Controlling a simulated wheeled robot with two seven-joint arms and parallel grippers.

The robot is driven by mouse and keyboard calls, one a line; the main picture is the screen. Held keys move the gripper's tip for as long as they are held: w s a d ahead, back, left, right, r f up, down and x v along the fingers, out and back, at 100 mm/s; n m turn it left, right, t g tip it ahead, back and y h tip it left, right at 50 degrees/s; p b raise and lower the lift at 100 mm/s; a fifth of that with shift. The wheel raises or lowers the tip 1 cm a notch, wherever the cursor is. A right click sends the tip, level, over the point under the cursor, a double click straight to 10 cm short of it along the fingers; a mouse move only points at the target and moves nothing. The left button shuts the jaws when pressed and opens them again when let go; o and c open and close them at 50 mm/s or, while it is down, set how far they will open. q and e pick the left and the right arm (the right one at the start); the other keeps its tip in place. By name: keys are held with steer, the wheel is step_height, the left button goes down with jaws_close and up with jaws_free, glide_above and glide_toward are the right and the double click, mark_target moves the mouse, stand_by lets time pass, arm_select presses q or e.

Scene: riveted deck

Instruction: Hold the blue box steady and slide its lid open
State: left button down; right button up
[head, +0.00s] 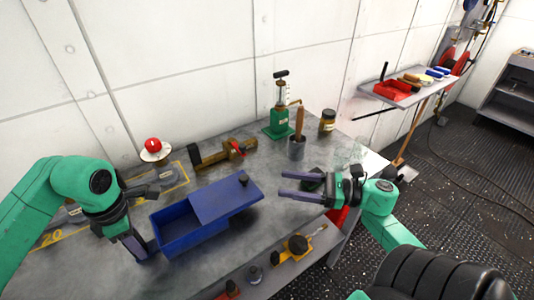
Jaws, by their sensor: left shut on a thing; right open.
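The blue box (192,239) stands on the grey metal table (330,160). Its blue lid (218,200) is slid part-way to the right, so the left part of the box is open and its inside shows. A dark knob (243,180) stands near the lid's right end. My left gripper (146,246) is shut on the box's left end wall; its fingertips are partly hidden there. My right gripper (284,183) is open and empty, to the right of the lid and knob, with its fingers pointing left, apart from the lid.
Behind the box lie a brass-coloured tool (212,156), a green-based device (280,122), a grey cup (296,149) with a wooden handle and a jar (327,121). A red-topped object (153,149) stands back left. Yellow tools (298,244) lie at the front edge.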

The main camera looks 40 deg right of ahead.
arm_select(q)
steer(key=shift+c, duration=2.2)
jaws_free()
